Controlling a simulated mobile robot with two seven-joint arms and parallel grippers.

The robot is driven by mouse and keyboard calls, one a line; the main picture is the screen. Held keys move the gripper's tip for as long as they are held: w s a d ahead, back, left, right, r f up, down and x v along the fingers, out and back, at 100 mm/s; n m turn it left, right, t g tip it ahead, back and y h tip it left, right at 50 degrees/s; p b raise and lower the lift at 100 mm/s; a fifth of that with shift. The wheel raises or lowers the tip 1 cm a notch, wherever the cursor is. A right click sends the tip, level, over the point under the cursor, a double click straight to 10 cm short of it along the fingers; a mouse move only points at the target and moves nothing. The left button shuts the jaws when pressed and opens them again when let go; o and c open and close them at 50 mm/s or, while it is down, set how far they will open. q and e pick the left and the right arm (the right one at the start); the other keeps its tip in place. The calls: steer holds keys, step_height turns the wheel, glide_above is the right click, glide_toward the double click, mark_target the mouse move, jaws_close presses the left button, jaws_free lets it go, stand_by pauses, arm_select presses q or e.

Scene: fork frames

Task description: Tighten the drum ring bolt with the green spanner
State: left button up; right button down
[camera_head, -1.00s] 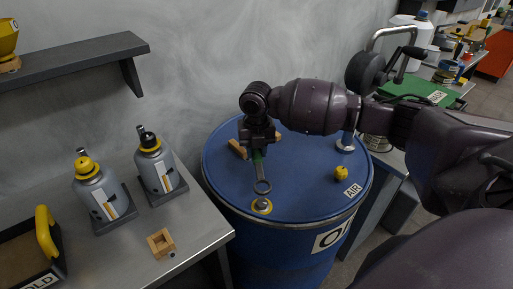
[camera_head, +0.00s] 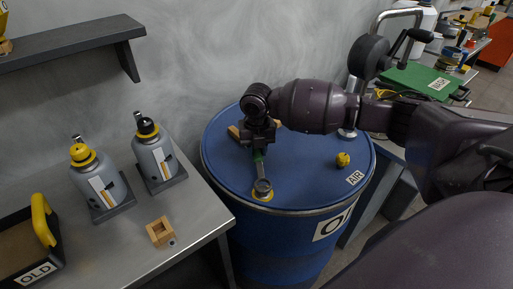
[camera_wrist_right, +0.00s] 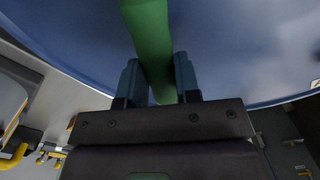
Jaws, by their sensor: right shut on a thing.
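The spanner has a green handle (camera_wrist_right: 152,40) and a grey shank (camera_head: 260,172). My right gripper (camera_head: 258,150) is shut on the green handle, above the top of the blue drum (camera_head: 300,178). The spanner points toward the drum's near rim. Its ring end (camera_head: 262,186) overlaps the bolt, which has a yellow collar (camera_head: 262,195) around its base. I cannot tell whether the ring is fully down around the bolt head. In the right wrist view the handle passes between both fingers (camera_wrist_right: 158,85). My left gripper is not in view.
Wooden blocks (camera_head: 234,132) lie behind the gripper on the drum. A yellow cap (camera_head: 343,160) and a tap post (camera_head: 347,133) stand at its right. Two grey bottles (camera_head: 98,184) (camera_head: 155,156) and a wooden square (camera_head: 160,231) are on the left bench.

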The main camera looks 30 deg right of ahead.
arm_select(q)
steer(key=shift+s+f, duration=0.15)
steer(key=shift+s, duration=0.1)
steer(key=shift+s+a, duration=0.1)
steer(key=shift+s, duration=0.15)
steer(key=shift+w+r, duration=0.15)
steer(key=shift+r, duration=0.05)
arm_select(e)
steer(key=shift+r+p, duration=0.1)
steer(key=shift+p, duration=0.3)
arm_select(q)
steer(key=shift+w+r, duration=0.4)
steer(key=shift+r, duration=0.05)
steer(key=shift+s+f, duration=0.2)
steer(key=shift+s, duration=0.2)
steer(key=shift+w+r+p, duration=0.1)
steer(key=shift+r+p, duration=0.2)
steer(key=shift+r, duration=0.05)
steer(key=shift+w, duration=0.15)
